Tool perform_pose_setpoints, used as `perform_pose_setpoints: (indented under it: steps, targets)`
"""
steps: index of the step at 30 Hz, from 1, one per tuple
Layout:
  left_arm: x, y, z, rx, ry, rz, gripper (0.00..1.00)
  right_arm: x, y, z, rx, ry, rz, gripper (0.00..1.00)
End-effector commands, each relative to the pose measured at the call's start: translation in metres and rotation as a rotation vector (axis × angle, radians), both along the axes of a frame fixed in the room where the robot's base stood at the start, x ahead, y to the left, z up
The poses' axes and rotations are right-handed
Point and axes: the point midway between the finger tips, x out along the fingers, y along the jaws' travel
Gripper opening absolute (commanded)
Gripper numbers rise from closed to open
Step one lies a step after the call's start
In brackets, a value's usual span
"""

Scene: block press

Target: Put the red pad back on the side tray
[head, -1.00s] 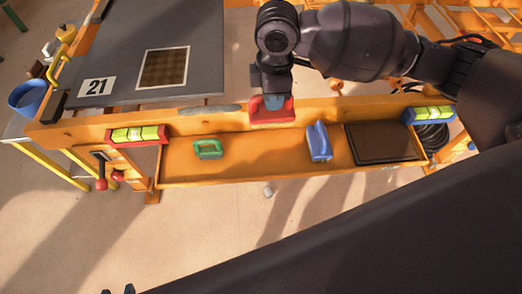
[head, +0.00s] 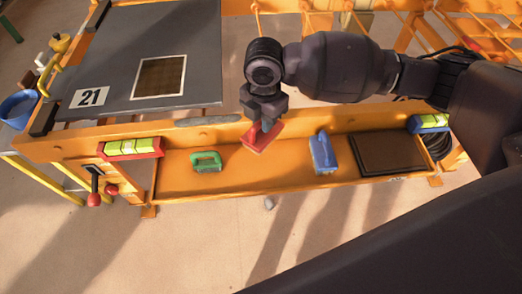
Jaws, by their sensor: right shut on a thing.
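The red pad (head: 264,138) is held in my right gripper (head: 266,122), which is shut on it. The pad is tilted and hangs over the orange side tray (head: 250,178), between the green pad (head: 207,161) and the blue pad (head: 323,153). I cannot tell whether its lower edge touches the tray. The gripper hides the pad's grip. My left gripper does not show.
A dark square plate (head: 388,151) lies in the tray's right end. Red-framed (head: 133,148) and blue-framed (head: 429,123) level vials sit on the frame. The grey press bed (head: 140,55), marked 21, lies behind. Red-knobbed levers (head: 94,198) stand at left.

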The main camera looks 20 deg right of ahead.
Motion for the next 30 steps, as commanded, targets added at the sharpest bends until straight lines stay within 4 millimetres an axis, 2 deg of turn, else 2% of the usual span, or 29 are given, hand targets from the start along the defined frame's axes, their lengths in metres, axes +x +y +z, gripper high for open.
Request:
perform_pose_setpoints:
  steps: [1, 4, 9, 12, 20, 30]
  targets:
    - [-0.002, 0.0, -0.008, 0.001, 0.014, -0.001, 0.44, -0.001, 0.0, -0.019, 0.001, 0.011, 0.0, 0.0]
    - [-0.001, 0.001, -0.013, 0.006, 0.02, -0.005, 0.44, -0.001, 0.0, -0.041, 0.0, 0.011, -0.001, 0.0]
    - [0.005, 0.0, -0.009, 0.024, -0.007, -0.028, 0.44, -0.001, 0.0, -0.069, 0.0, 0.007, -0.002, 0.0]
    - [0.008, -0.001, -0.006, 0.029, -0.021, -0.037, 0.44, 0.0, 0.0, -0.077, 0.0, 0.002, -0.002, 0.0]
    - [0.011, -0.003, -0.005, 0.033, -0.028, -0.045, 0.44, 0.001, 0.0, -0.082, 0.001, -0.003, -0.002, 0.0]
    - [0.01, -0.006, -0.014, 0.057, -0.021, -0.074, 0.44, -0.002, 0.0, -0.134, 0.001, 0.007, -0.001, 0.0]
